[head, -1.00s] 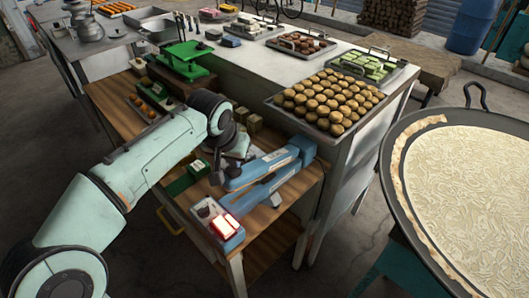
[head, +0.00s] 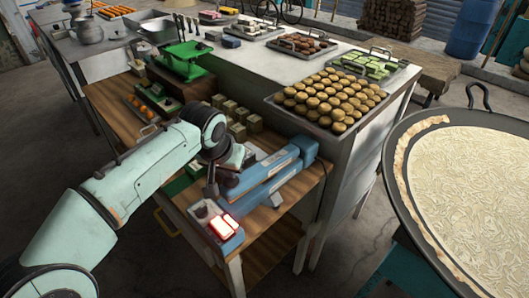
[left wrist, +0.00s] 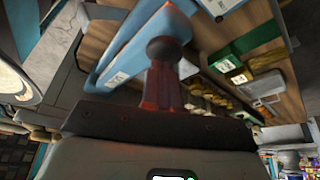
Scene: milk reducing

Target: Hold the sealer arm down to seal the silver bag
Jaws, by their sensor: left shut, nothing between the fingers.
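The blue sealer (head: 270,181) lies on the wooden shelf of the cart, with its long upper arm (head: 262,171) just above its base. A red light (head: 224,226) glows at its near end. My left gripper (head: 211,189) is shut and empty, pointing down beside the near end of the upper arm. I cannot tell whether it touches the arm. In the left wrist view the shut fingers (left wrist: 167,62) overlap the blue sealer (left wrist: 130,48) and look red-lit. I cannot make out the silver bag clearly. My right gripper is not in view.
Green-and-tan boxes (head: 237,120) stand behind the sealer on the wooden shelf. A green scale (head: 187,60) is farther back. A tray of round cakes (head: 325,101) sits on the metal table. A large pan (head: 470,190) is at the right.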

